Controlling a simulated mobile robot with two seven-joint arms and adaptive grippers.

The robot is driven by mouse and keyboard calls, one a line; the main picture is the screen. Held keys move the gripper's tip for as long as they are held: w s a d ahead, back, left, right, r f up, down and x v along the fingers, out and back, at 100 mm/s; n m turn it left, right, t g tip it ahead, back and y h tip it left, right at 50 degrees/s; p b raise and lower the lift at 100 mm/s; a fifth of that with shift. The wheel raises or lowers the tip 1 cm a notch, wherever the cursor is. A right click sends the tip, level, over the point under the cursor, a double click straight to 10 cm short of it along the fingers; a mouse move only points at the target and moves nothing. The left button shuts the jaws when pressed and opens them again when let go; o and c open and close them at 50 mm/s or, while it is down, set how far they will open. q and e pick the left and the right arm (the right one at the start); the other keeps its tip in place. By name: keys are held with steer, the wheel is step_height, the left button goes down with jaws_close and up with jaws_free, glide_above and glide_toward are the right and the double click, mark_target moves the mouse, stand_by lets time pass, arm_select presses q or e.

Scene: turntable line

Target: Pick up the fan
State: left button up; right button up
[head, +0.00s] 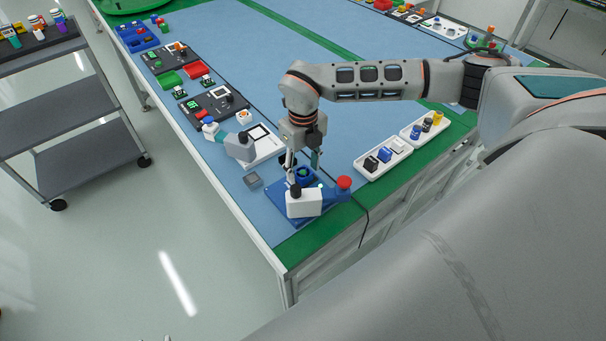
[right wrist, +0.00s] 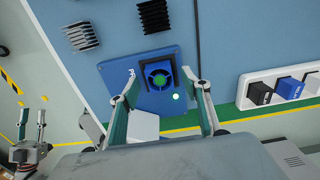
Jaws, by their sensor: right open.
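In the head view the fan (head: 304,174) is partly covered by my gripper, near the table's front corner. In the head view the right gripper (head: 303,168) points down just above the fan; contact cannot be told. A small gripper shape, seemingly my left one (right wrist: 30,125), shows at the lower left of the wrist view.
A white tray (head: 371,171) of small parts stands to the right. The table's middle is clear.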

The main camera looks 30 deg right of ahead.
steer(key=shift+f, duration=0.2)
steer(key=c, duration=1.1)
steer(key=shift+r, duration=0.1)
